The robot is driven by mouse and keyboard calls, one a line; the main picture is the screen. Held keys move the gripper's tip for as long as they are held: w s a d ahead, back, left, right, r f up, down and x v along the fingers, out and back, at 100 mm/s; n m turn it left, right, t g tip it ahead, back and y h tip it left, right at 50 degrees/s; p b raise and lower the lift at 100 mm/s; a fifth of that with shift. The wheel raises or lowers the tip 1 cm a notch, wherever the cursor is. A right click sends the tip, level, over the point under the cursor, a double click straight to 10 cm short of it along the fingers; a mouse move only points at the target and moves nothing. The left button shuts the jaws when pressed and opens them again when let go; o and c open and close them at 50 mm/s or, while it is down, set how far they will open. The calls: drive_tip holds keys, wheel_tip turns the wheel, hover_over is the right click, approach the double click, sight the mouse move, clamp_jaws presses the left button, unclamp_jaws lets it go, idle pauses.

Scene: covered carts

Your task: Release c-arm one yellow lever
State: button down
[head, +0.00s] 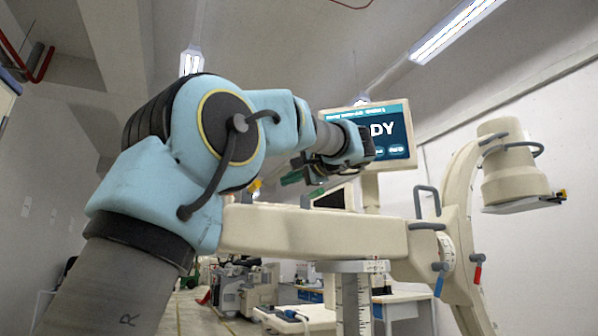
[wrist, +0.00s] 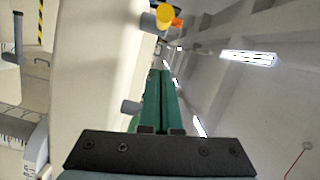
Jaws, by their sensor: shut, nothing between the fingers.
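The C-arm (head: 310,232) is a cream machine with a long horizontal arm and a curved arc at the right. A yellow lever end (head: 254,186) shows just above the left part of the horizontal arm, partly hidden by my arm. In the wrist view the yellow lever (wrist: 164,15) is a round yellow knob on a grey stub, at the top centre. My gripper (head: 286,180) has green fingers above the horizontal arm, to the right of the yellow lever. In the wrist view my gripper (wrist: 161,73) is shut and empty, its tips apart from and below the yellow knob.
An orange knob (wrist: 178,23) sits beside the yellow one. Blue (head: 438,285) and red (head: 477,273) levers hang at the arc. A monitor (head: 385,133) stands behind my gripper. The cream body (wrist: 85,80) runs close along the left of my fingers; open space lies right.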

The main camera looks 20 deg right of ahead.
sight(251, 194)
drive_tip(key=a, duration=0.1)
drive_tip(key=w+a, duration=0.1)
drive_tip(key=a, duration=0.1)
drive_tip(key=a+f, duration=0.1)
drive_tip(key=shift+w+a, duration=0.3)
drive_tip(key=shift+a, duration=0.05)
